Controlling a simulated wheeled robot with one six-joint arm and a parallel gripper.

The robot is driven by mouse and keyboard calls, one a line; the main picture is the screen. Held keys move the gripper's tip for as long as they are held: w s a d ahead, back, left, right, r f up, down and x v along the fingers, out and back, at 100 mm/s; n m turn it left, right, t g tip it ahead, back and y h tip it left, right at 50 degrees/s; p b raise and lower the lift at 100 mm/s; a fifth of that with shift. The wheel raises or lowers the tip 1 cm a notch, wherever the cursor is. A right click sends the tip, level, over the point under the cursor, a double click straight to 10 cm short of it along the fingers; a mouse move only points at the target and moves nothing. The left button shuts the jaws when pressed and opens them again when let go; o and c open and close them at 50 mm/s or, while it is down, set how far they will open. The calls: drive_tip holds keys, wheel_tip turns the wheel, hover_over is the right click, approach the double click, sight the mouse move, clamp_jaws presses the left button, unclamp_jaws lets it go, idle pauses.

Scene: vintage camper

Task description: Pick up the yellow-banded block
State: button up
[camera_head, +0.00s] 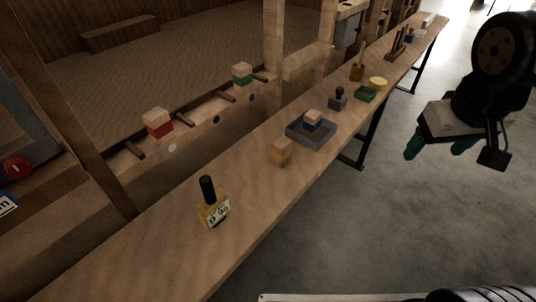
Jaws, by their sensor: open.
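The yellow-banded block (281,151) is a small wooden cube with a dull yellow band. It stands on the long wooden bench, between a bottle and a grey tray. My gripper (437,151) hangs at the upper right, over the concrete floor beyond the bench's right edge. Its teal fingers are spread apart, with nothing seen between them. It is well apart from the block and to its right. The block's far and under sides are hidden.
The grey tray (312,133) holds a blue-banded block (312,119). A labelled bottle (213,207) stands in front. A stamp (338,99), green box (365,94) and yellow cylinder (378,84) stand farther back. Red-banded (158,122) and green-banded (242,74) blocks sit on the left ledge.

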drive_tip(key=w+a+f+n+t, duration=0.1)
drive_tip(key=w+f+t, duration=0.15)
drive_tip(key=w, duration=0.45)
drive_tip(key=w+a+f+n+t, duration=0.1)
drive_tip(key=w+f+n, duration=0.1)
drive_tip(key=w+f, duration=0.35)
drive_tip(key=n+t+y, duration=0.2)
drive_tip(key=n+y, duration=0.5)
drive_tip(key=y, duration=0.4)
approach(287, 151)
drive_tip(key=x, duration=0.4)
drive_tip(key=shift+w+f, duration=0.25)
drive_tip(key=shift+f, duration=0.1)
drive_tip(key=shift+a+f+g+y, duration=0.1)
drive_tip(key=shift+a+g+y, duration=0.2)
drive_tip(key=shift+y, duration=0.1)
drive_tip(key=x, duration=0.7)
drive_tip(key=shift+w+a, duration=0.1)
drive_tip(key=shift+w, duration=0.25)
drive_tip(key=c, duration=1.1)
